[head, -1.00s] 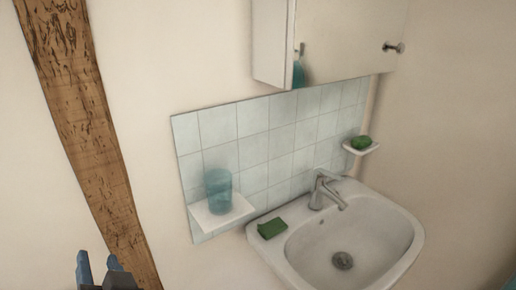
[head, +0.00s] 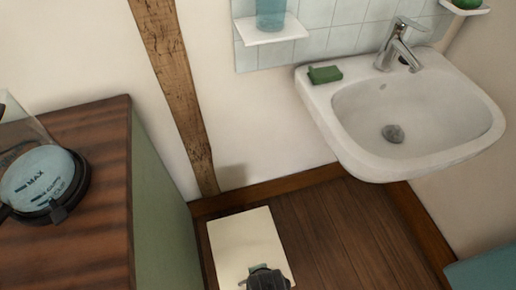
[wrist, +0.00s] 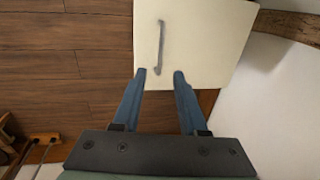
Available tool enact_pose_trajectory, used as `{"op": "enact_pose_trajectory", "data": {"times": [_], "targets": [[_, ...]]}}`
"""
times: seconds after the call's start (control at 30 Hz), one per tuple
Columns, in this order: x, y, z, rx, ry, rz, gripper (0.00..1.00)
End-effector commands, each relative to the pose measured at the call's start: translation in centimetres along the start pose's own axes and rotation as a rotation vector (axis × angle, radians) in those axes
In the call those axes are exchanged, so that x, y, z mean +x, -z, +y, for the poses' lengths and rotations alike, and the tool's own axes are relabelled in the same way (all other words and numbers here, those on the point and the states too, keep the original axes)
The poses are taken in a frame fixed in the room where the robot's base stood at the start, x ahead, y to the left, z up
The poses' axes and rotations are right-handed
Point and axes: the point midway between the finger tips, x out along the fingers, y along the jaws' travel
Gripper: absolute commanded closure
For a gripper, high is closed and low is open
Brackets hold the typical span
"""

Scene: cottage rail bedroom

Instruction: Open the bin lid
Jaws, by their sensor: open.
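The bin shows as a cream, flat square lid (head: 243,232) on the floor by the wall in the head view. The lid looks shut. In the wrist view the lid (wrist: 205,40) fills the upper middle, with a thin grey bar handle (wrist: 161,45) near its left edge. My gripper (wrist: 159,73) is open and empty, its two blue fingers pointing at the lid. The near end of the handle appears between the fingertips; whether they touch the lid I cannot tell. In the head view my dark wrist covers the lid's near edge and the handle is not visible.
A white sink (head: 410,120) juts from the wall at right. Dark wooden floor (head: 330,225) is clear beside the bin. A plug and cable (wrist: 45,140) show low in the wrist view.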

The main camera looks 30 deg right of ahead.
Motion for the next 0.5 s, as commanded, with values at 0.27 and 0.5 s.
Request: {"op": "enact_pose_trajectory", "data": {"times": [0.27,0.5], "targets": [[6.2,0.0,0.0,-0.002,0.0,0.0,0.58],[8.8,0.0,0.0,-0.003,0.001,0.0,0.58]]}}
